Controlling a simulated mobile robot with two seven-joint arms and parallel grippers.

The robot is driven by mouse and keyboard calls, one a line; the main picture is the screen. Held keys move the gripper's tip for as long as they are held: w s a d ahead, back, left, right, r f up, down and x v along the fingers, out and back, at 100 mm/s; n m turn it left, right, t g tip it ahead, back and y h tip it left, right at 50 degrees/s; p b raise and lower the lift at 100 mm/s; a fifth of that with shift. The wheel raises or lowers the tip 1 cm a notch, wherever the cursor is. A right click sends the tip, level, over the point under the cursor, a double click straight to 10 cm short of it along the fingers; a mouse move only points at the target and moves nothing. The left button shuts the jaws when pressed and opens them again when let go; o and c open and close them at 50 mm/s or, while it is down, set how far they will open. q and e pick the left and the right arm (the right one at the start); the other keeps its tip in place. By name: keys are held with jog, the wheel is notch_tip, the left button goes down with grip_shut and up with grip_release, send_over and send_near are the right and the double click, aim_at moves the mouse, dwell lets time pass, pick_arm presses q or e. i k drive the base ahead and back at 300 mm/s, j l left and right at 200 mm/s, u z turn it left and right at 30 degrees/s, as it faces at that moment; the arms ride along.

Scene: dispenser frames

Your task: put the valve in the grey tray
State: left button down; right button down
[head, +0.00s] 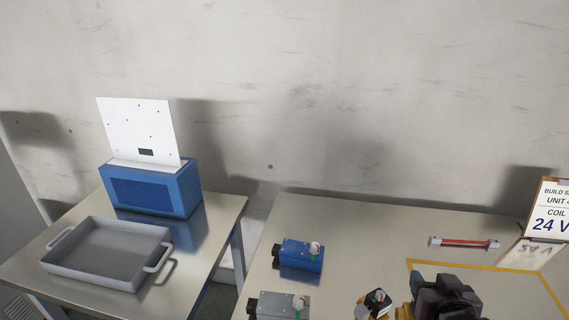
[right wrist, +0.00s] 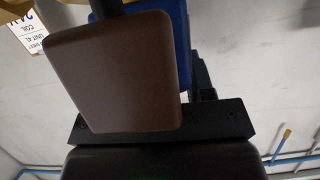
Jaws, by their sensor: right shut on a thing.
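The grey tray (head: 92,284) stands empty on the left table, with a handle at each end. My right gripper (head: 445,293) is at the bottom right of the head view, above the right table and far from the tray. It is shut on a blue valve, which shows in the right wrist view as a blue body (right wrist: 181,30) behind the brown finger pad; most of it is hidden. Another blue valve (head: 303,257) and a grey valve (head: 283,307) lie on the right table. A dark part with a pale dial (head: 377,298) shows just left of the gripper.
A blue box (head: 158,190) with an upright white panel (head: 138,128) stands behind the tray. A red bar with pale ends (head: 464,242) lies near the back of the right table. A sign (head: 549,212) stands at the right. A gap separates the tables.

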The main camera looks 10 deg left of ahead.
aim_at(106, 254)
jog(key=j+u, duration=0.2)
jog(key=u, duration=0.15)
jog(key=j+u, duration=0.2)
jog(key=u, duration=0.15)
jog(key=i+j+u, duration=0.15)
jog(key=j, duration=0.2)
jog(key=i+j+u, duration=0.2)
jog(key=i+j, duration=0.1)
jog(key=j, duration=0.3)
jog(key=i+j, duration=0.1)
jog(key=j, duration=0.25)
jog(key=i+j, duration=0.1)
jog(key=j, duration=0.3)
